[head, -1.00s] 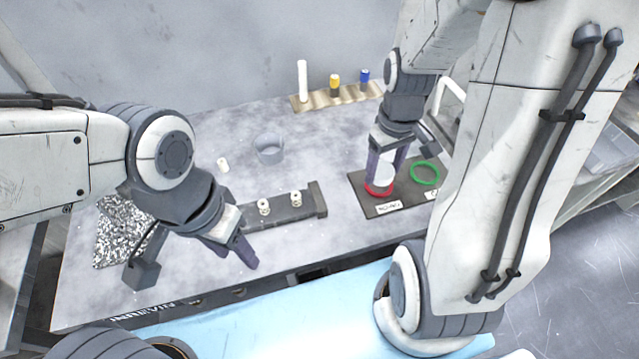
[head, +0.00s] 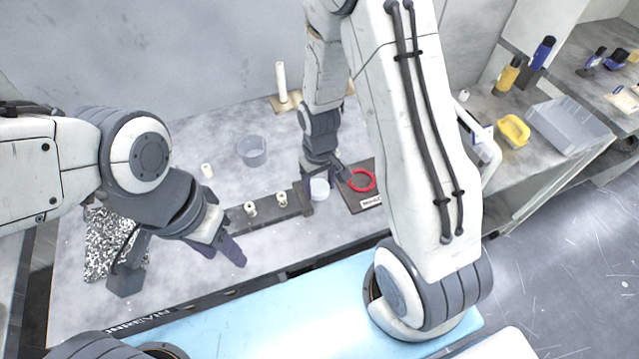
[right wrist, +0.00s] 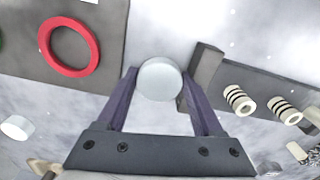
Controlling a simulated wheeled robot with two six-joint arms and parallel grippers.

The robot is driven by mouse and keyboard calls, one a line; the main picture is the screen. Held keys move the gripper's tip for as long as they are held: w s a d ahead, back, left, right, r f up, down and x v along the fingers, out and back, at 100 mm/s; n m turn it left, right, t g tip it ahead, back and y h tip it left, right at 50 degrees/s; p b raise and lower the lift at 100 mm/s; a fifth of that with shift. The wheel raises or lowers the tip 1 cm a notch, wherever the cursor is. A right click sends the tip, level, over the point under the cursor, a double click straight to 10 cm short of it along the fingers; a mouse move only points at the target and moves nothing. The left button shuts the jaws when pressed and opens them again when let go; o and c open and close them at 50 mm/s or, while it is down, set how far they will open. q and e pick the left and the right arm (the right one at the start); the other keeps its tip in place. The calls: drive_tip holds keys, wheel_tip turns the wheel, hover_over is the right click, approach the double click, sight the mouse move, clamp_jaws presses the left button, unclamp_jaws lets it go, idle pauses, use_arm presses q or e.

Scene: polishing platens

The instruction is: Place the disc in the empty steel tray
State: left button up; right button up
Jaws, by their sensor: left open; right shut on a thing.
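The pale round disc (head: 319,190) is between the fingers of my right gripper (head: 318,181), which is shut on it. In the right wrist view the disc (right wrist: 160,79) sits at the fingertips, clear of the red ring. My left gripper (head: 225,250) is open and empty over the front left of the table. A round grey container (head: 252,152) stands on the table, left of the disc.
A red ring (head: 362,180) lies on a dark labelled board (head: 352,204). A dark rack (head: 272,222) with white spools stands left of the disc. A yellow tray (head: 513,131) and a yellow bottle (head: 507,75) are on the right counter. My right arm hides part of the table.

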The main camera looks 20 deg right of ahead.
drive_tip(key=shift+f, duration=0.15)
drive_tip(key=o, duration=1.2)
